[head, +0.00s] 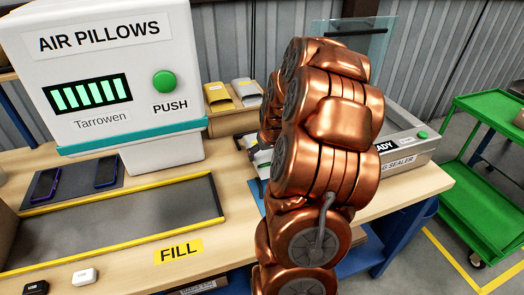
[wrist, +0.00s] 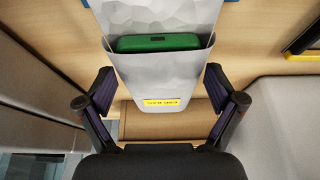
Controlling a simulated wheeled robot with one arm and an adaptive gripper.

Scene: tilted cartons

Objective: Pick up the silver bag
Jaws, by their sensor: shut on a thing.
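In the wrist view a silver-grey bag (wrist: 160,75) with a crinkled surface and a yellow label lies between the two fingers of my gripper (wrist: 159,82). A green flat item (wrist: 158,43) sits in its open mouth.
A yellow pouch (head: 217,96) stands at the brown rack (head: 226,122). The white air pillow machine (head: 115,60) is on the left, behind a yellow-edged tray (head: 120,215). A sealer (head: 405,150) is on the right, partly behind my arm. A green cart (head: 480,180) stands beyond the table.

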